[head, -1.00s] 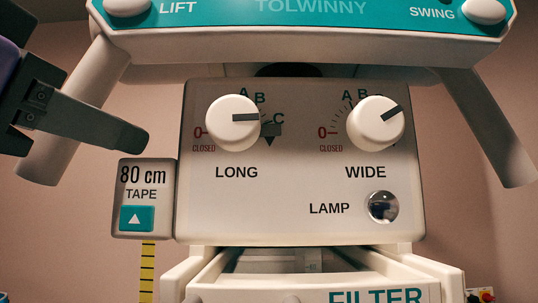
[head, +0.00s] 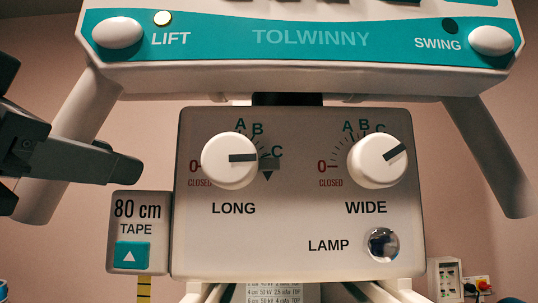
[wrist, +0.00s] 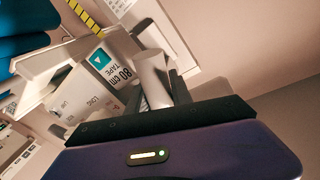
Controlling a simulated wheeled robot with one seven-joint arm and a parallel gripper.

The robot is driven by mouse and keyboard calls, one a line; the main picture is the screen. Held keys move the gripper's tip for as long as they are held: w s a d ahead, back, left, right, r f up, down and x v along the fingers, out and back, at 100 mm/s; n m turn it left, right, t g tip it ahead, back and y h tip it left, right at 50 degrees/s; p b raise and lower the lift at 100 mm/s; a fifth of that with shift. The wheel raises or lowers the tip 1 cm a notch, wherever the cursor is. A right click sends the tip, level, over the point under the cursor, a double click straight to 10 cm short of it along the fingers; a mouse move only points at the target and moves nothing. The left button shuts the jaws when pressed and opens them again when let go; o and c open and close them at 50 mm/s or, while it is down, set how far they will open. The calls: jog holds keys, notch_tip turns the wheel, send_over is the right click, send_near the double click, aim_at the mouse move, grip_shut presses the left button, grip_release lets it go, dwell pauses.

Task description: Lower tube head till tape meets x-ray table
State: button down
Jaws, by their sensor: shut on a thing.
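The tube head (head: 300,215) fills the middle of the head view, with LONG and WIDE knobs and a LAMP button. On its left side is the tape box (head: 139,225), reading 80 cm; it also shows in the wrist view (wrist: 112,66). A yellow tape (head: 144,290) with black marks hangs below it, its lower end out of frame. The wrist view shows the tape (wrist: 84,15) too. My gripper (head: 122,166) is shut on the pale left handle (head: 85,118), seen between my fingers in the wrist view (wrist: 152,76).
Above is a teal console (head: 310,38) with a LIFT button (head: 118,33) and a lit lamp (head: 162,18) beside it. A right handle (head: 487,155) slopes down opposite. A wall box (head: 446,279) and a red-and-yellow item (head: 482,284) stand low right. Blue shapes (wrist: 35,35) lie left in the wrist view.

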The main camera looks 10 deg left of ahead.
notch_tip(320, 180, down, 5)
jog(key=shift+r+b, duration=0.1)
jog(key=shift+b, duration=0.85)
jog(key=shift+r, duration=0.1)
jog(key=c, duration=1.4)
grip_release()
jog(key=shift+c, duration=0.2)
jog(key=s+b, duration=0.1)
jog(key=s, duration=0.7)
